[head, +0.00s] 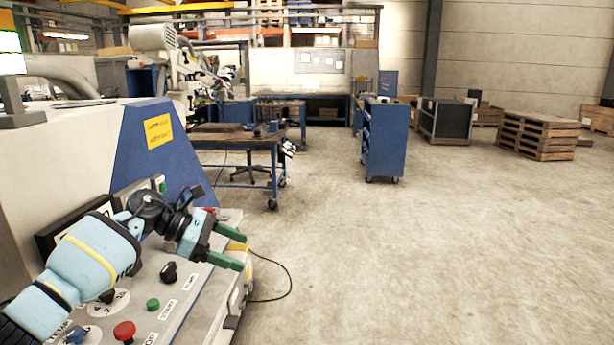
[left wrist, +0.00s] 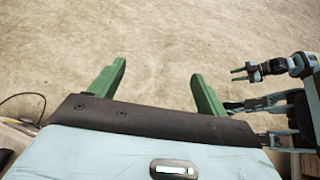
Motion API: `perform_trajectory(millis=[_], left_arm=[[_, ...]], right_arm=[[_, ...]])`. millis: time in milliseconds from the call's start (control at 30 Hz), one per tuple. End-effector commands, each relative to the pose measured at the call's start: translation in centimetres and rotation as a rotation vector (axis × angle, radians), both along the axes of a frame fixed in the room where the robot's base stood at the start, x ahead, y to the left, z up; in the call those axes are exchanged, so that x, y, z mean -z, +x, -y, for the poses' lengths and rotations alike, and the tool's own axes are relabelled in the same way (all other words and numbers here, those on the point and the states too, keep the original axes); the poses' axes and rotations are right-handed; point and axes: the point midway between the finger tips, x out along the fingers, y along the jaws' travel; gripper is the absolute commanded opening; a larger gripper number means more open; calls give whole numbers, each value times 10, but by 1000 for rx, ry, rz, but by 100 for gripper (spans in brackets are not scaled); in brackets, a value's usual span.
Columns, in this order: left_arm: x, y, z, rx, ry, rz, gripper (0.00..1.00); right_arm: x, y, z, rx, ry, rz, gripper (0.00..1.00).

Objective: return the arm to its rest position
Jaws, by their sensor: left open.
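My left arm (head: 90,262) reaches in from the lower left over a control panel (head: 195,296). Its gripper (head: 241,250) is open and empty, with its green fingers spread beside the panel's right edge. In the left wrist view its fingers (left wrist: 158,72) stand wide apart with only bare floor between them. I cannot make out a microscope.
The panel carries a red button (head: 124,331), a green button (head: 153,305) and a black knob (head: 168,272). A blue machine side (head: 160,160) rises behind it. A workbench (head: 235,143) and a blue cabinet (head: 385,140) stand farther back. The floor (head: 430,250) on the right is clear.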

Motion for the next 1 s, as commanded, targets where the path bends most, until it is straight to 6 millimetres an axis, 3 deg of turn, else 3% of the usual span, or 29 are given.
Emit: perform_trajectory(millis=[33,200,333,467,733,1000], left_arm=[[23,-8,19,-17,-80,-62,76],[70,-32,66,-123,-358,-280,76],[99,-52,88,-225,-568,-476,76],[127,-72,99,-345,-771,-694,76],[192,-115,87,-648,-1173,-1187,76],[275,-179,46,-1017,-1549,-1686,76]], right_arm=[[2,-2,0,0,0,-6,36],[4,-5,0,0,1,-12,36],[5,-6,0,0,1,-15,36],[6,-7,0,0,1,-19,36],[10,-10,-1,1,2,-27,36],[14,-13,-1,0,3,-38,36]])
